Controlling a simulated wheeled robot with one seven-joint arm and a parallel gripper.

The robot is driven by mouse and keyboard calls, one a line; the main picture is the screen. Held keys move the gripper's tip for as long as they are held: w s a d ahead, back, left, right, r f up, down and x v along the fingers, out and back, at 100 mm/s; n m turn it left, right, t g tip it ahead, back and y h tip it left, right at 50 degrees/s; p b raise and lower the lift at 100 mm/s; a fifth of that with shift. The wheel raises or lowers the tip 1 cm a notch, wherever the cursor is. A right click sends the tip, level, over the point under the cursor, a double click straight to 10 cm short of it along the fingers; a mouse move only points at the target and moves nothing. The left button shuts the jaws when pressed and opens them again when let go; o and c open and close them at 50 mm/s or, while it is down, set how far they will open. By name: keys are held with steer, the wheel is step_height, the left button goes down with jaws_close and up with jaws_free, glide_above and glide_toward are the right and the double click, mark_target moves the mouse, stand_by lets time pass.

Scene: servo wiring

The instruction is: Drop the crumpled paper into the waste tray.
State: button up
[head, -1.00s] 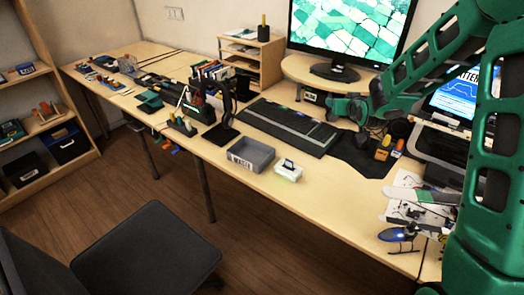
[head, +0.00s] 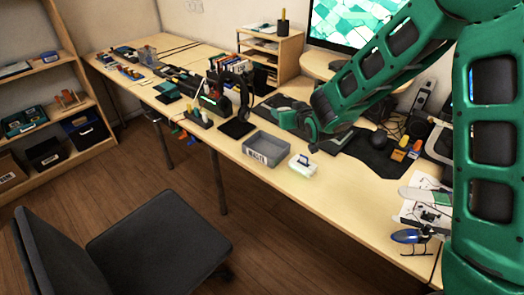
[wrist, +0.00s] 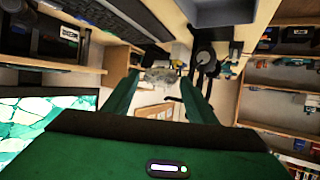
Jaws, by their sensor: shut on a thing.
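The grey waste tray (head: 284,139) sits near the desk's front edge in the head view, with a label on its front. In the wrist view a grey tray (wrist: 222,14) shows at the top edge, beyond the fingers. My gripper (wrist: 160,78) has its two green fingers closed on a small pale, greyish lump, the crumpled paper (wrist: 162,72), held at the fingertips. In the head view my gripper (head: 308,132) is just behind and right of the tray, over the keyboard area. The paper cannot be made out there.
The keyboard (head: 280,103) lies behind, partly covered by my arm. A helicopter model (head: 408,236) is at the right. The front desk strip is mostly clear.

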steer(key=s+a+f, duration=0.2)
steer(key=a+f, duration=0.2)
steer(key=f, duration=0.2)
steer(key=shift+n+y, duration=0.3)
steer(key=shift+a+f, duration=0.1)
steer(key=shift+f, duration=0.05)
steer(key=o, duration=1.1)
steer(key=v, duration=1)
steer(key=shift+s+d, duration=0.2)
steer(key=shift+d, duration=0.05)
